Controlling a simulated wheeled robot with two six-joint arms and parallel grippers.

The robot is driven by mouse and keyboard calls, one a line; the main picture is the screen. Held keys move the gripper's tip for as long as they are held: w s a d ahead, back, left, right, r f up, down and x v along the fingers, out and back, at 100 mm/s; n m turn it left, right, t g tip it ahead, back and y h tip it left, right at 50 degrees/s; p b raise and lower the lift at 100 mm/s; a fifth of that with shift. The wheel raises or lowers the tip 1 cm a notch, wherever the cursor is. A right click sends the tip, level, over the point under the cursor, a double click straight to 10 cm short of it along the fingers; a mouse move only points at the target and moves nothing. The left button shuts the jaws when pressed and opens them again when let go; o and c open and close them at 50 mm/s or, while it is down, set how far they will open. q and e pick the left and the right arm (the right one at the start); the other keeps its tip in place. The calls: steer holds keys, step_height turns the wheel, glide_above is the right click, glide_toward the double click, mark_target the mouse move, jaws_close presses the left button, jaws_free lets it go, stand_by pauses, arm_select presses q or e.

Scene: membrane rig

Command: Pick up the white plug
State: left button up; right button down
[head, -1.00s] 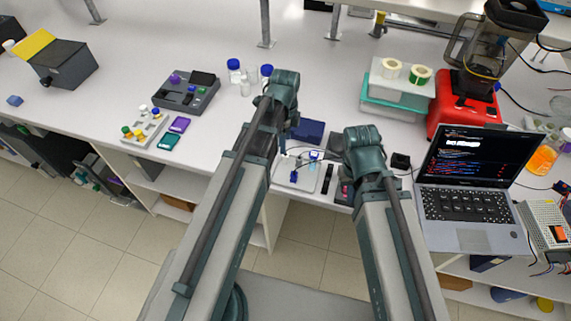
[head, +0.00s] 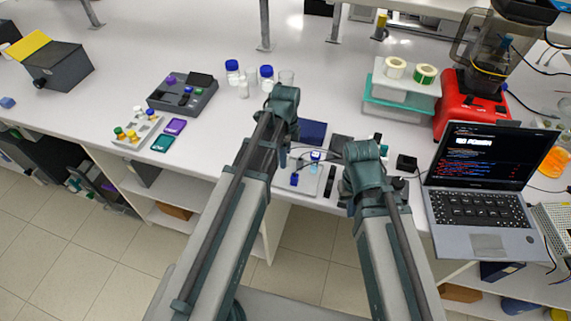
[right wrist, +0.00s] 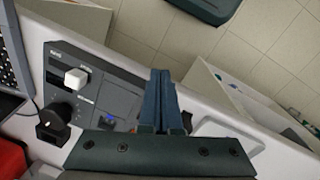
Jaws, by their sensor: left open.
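In the right wrist view a white block (right wrist: 75,78), which looks like the white plug, stands on a dark panel left of my right gripper. My right gripper (right wrist: 161,75) has its two blue fingers together, with nothing visible between them, and is apart from the white block. In the head view my right arm's wrist hides its fingers and most of the panel. My left gripper (head: 284,100) is over the front of the bench; its fingers are mostly hidden by its wrist.
A black knob (right wrist: 53,118) sits beside the white block. An open laptop (head: 480,210) and red blender (head: 470,105) are at right. A pale plate (head: 308,178) with small blue parts lies between my arms. A rack of coloured caps (head: 137,132) is at left.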

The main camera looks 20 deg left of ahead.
arm_select(q)
steer(key=shift+r, duration=0.1)
jaws_close()
stand_by(0.4)
step_height(320, 180, up, 10)
steer(key=p, duration=1)
